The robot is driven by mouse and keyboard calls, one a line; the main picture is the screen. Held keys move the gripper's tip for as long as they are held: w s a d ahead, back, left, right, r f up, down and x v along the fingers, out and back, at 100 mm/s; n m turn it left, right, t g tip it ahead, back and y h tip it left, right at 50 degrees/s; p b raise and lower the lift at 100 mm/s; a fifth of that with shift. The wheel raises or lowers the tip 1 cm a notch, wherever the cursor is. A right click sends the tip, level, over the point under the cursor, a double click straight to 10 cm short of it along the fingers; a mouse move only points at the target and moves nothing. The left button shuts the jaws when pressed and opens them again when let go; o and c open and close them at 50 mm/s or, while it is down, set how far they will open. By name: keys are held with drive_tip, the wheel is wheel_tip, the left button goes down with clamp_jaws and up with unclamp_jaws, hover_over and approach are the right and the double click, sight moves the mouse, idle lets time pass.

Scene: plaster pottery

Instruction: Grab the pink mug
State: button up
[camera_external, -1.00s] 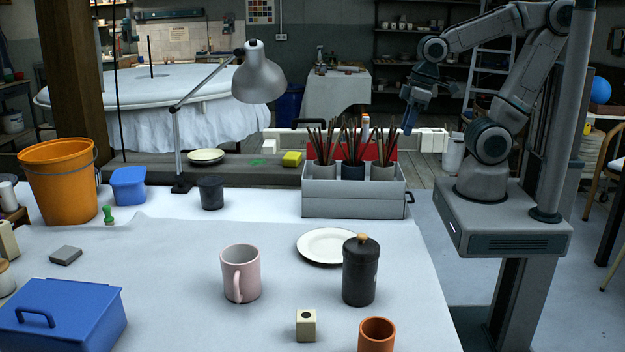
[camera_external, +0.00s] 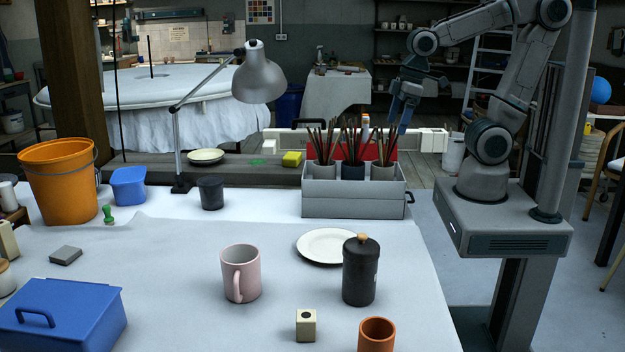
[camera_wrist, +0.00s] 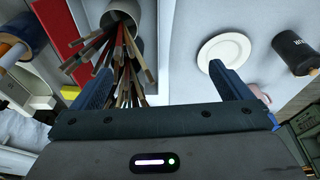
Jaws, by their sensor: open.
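The pink mug (camera_external: 241,273) stands upright on the white-covered table in the external view, its handle toward the camera. In the wrist view a small pink part of it (camera_wrist: 260,94) shows past the right finger, the rest hidden. My gripper (camera_external: 401,122) is open and empty in the external view, raised behind the right end of the brush box, well apart from the mug. In the wrist view my gripper (camera_wrist: 165,88) has its two blue fingers spread wide, with brushes below them.
A grey box (camera_external: 350,203) with pots of brushes stands between my gripper and the mug. A white plate (camera_external: 322,247) and a black canister (camera_external: 360,275) are right of the mug. An orange cup (camera_external: 377,335) and a cream block (camera_external: 306,326) stand in front.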

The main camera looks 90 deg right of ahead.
drive_tip(key=w+a+r+n, duration=0.1)
drive_tip(key=w+a+n, duration=0.2)
drive_tip(key=w, duration=0.3)
drive_tip(key=w+a+r+n, duration=0.2)
drive_tip(key=w+a, duration=0.2)
drive_tip(key=w, duration=0.3)
drive_tip(key=n+g+y+b, duration=0.1)
drive_tip(key=n+g+y, duration=0.3)
drive_tip(key=n, duration=0.9)
hover_over(242, 247)
drive_tip(key=d, duration=0.1)
wheel_tip(242, 247, down, 14)
drive_tip(key=shift+t, duration=0.4)
drive_tip(key=x, duration=0.8)
drive_tip(key=shift+s, duration=0.15)
drive_tip(key=shift+y, duration=0.3)
drive_tip(key=shift+a+p+x, duration=0.15)
drive_tip(key=shift+p+x, duration=0.25)
drive_tip(key=shift+x, duration=0.85)
drive_tip(key=shift+a+p+x, duration=0.2)
drive_tip(key=shift+p+x, duration=0.2)
drive_tip(key=shift+x, duration=0.9)
drive_tip(key=shift+r, duration=0.2)
drive_tip(key=c, duration=1.3)
drive_tip(key=shift+c, duration=0.6)
drive_tip(key=shift+r, duration=0.15)
